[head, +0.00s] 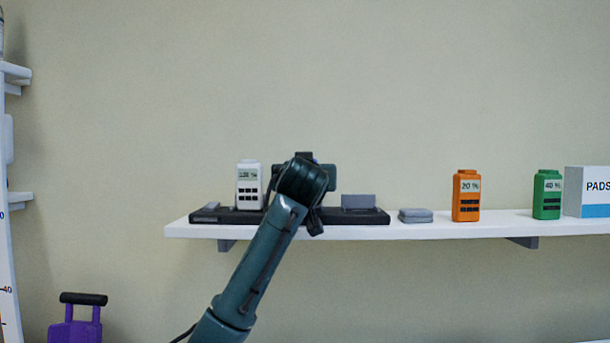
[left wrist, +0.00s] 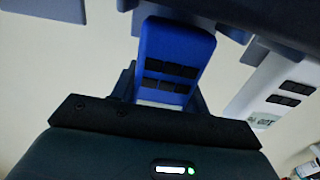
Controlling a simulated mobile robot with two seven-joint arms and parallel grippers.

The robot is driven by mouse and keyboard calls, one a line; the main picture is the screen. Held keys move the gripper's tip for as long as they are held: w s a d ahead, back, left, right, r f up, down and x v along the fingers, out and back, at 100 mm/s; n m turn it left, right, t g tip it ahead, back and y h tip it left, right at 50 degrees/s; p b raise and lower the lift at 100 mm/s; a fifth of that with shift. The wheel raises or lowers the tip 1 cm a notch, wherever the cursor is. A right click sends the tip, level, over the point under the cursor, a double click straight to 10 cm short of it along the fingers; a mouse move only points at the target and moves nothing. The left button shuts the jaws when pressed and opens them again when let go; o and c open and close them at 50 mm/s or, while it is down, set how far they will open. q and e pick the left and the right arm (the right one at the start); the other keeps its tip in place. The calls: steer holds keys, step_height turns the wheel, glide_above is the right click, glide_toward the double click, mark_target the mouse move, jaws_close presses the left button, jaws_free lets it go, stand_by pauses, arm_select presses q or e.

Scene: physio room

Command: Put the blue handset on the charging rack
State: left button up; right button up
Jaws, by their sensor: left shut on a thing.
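The blue handset (left wrist: 176,62) is between the fingers of my left gripper (left wrist: 160,92), which is shut on it. In the left wrist view its lower end is close to the dark rack base; I cannot tell whether it is seated. In the head view my forearm and wrist hide it. The charging rack (head: 376,217) is a long black base on the white shelf, with my left gripper (head: 322,178) in front of its middle. A white handset (head: 249,187) stands in its left part and also shows in the left wrist view (left wrist: 278,90). My right gripper is not in view.
An empty rack place with a grey back plate (head: 358,202) is at the right. Along the white shelf (head: 350,231) are a folded grey cloth (head: 416,215), an orange handset (head: 466,196), a green handset (head: 546,195) and a PADS box (head: 590,192).

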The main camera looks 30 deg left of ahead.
arm_select(q)
steer(key=shift+f+b, duration=0.3)
steer(key=shift+f, duration=0.05)
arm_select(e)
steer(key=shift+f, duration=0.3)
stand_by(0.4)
arm_select(q)
steer(key=o, duration=1.1)
steer(key=shift+o, duration=0.2)
steer(key=b+v, duration=0.4)
steer(key=v, duration=0.9)
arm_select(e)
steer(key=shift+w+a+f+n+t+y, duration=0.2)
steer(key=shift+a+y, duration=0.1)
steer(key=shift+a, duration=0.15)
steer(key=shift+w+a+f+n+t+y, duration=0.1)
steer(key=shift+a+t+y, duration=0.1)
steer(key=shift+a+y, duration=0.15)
arm_select(q)
steer(key=shift+s, duration=0.1)
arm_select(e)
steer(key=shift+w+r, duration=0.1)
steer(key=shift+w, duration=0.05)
arm_select(q)
steer(key=shift+d, duration=0.1)
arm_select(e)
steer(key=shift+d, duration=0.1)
